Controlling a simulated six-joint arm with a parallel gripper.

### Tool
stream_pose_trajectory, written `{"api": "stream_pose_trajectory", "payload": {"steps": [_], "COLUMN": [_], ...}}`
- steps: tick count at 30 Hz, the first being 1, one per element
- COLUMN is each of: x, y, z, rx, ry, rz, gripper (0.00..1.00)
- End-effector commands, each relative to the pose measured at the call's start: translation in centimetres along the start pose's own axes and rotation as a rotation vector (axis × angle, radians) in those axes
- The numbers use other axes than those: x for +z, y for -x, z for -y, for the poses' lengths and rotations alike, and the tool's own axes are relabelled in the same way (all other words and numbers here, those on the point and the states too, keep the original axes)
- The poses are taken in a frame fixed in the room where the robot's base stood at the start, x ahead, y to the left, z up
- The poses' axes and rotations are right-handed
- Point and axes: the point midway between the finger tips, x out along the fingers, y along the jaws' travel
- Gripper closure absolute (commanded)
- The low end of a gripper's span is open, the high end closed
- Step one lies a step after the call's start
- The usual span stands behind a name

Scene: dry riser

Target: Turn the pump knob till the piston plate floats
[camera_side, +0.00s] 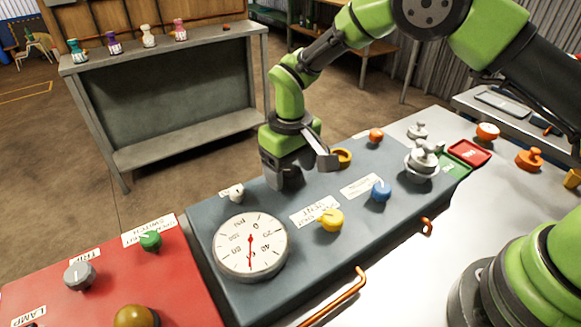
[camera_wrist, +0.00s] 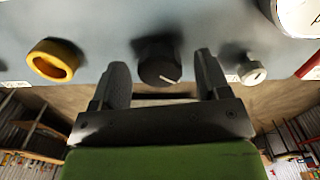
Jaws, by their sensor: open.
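A dark round knob (camera_wrist: 158,62) with a pale pointer line stands on the blue-grey panel between my fingers. I cannot read a label on it; it is hidden behind my gripper in the side view. My gripper (camera_wrist: 161,66) is open, with one finger on each side of the knob and visible gaps. In the side view my gripper (camera_side: 285,178) points down at the panel's far edge. A silvery stacked fitting (camera_side: 421,163) stands at the panel's right end; I cannot tell whether it holds the piston plate. A round gauge (camera_side: 268,233) has a red needle.
Near my gripper are a yellow ring (camera_side: 342,157) and a white knob (camera_side: 237,193). Yellow (camera_side: 331,221), blue (camera_side: 381,191) and orange (camera_side: 376,135) knobs stand on the same panel. A red panel (camera_side: 190,277) is at left. Copper handles (camera_side: 345,293) edge the near side.

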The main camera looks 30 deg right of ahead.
Motion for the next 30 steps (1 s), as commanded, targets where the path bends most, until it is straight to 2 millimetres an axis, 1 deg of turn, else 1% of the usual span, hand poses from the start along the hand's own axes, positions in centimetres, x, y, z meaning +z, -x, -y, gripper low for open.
{"api": "stream_pose_trajectory", "payload": {"steps": [3, 9, 11, 12, 14, 15, 16, 20, 27, 30], "x": [-0.02, -0.02, -0.02, -0.02, -0.02, -0.02, -0.02, -0.02, -0.01, -0.01], "y": [-0.33, -0.31, -0.31, -0.30, -0.30, -0.29, -0.29, -0.28, -0.27, -0.26], "z": [0.00, 0.00, 0.00, 0.00, 0.00, 0.00, 0.00, 0.00, 0.00, 0.00], "rx": [0.000, -0.001, -0.001, -0.001, -0.001, -0.001, -0.001, -0.001, 0.000, -0.001], "ry": [-0.001, -0.001, -0.001, -0.001, -0.001, -0.001, 0.000, -0.020, -0.205, -0.231], "rz": [-0.001, -0.001, -0.001, -0.001, -0.001, -0.001, -0.001, -0.001, -0.001, -0.001], "gripper": [0.30, 0.30, 0.44, 0.53, 0.67, 0.76, 0.80, 0.80, 0.80, 0.80]}}
